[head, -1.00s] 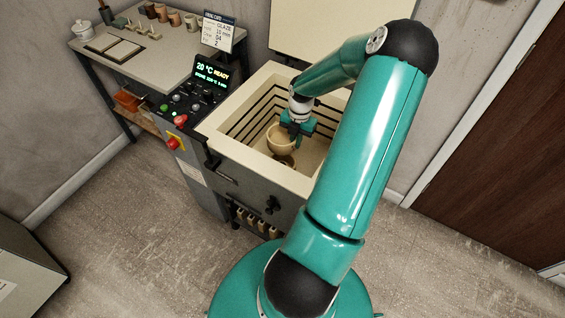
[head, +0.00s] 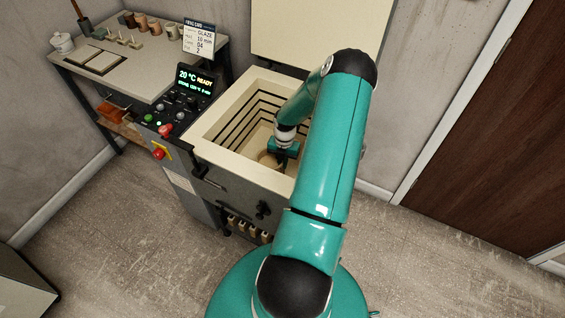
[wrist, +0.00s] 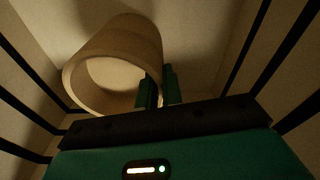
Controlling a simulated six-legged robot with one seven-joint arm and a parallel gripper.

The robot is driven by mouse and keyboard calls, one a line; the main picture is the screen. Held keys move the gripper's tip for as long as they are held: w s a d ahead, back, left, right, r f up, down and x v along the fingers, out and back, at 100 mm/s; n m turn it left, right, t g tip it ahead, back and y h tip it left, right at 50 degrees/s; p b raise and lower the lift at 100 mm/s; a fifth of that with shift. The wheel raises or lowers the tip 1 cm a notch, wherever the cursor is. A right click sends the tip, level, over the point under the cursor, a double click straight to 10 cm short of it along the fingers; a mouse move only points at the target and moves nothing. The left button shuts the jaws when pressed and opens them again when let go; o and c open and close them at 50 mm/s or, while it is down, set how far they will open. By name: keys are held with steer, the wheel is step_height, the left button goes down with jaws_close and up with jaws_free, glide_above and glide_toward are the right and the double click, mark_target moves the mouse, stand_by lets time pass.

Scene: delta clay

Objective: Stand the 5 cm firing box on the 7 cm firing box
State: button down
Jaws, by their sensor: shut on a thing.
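A round, beige, open-topped firing box (wrist: 113,42) fills the upper left of the wrist view. My gripper (wrist: 160,84) is shut on the wall at its right side, with one finger inside and one outside. In the head view my gripper (head: 284,150) is down inside the open kiln (head: 205,148), and a small part of the box (head: 267,159) shows at its left. The box looks about upright. I cannot tell its size, or whether it touches anything below. No second firing box can be made out now; the gripper and kiln wall hide much of the floor.
The kiln's walls with dark grooves stand close around my gripper. Its lid (head: 320,32) is raised behind. A control panel (head: 180,105) is at its left. A bench (head: 150,75) with pots and a glaze card (head: 198,40) stands at the back left.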

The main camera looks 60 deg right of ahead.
steer(key=shift+f, duration=0.2)
steer(key=c, duration=1.5)
jaws_free()
steer(key=shift+c, duration=0.2)
step_height(320, 180, up, 12)
steer(key=d, duration=0.1)
steer(key=shift+w+d, duration=0.15)
steer(key=shift+d, duration=0.05)
steer(key=shift+r, duration=0.1)
